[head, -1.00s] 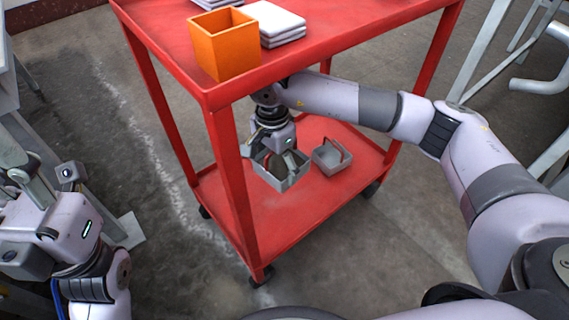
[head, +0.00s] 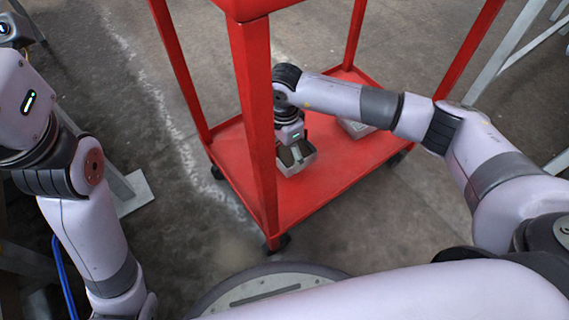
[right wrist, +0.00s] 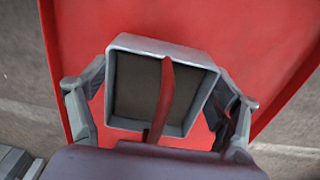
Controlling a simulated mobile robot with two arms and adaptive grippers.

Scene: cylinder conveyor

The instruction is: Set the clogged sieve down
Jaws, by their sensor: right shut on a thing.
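The sieve (head: 304,160) is a small grey square box over the cart's red lower shelf (head: 240,165). My right gripper (head: 292,148) is shut on it from above. In the right wrist view, the sieve (right wrist: 135,85) shows a pale grey square frame, a dark brownish filling and a reddish strip across its middle. The fingers of my right gripper (right wrist: 163,92) show on both sides of it. I cannot tell whether its underside touches the shelf. Part of my left arm shows at the left, but its gripper fingers are out of view.
A second grey box (head: 355,129) stands on the lower shelf, partly hidden behind my right arm. A red cart post (head: 255,120) rises close in front of the sieve. The shelf's front part is bare. Grey metal frames stand at the right.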

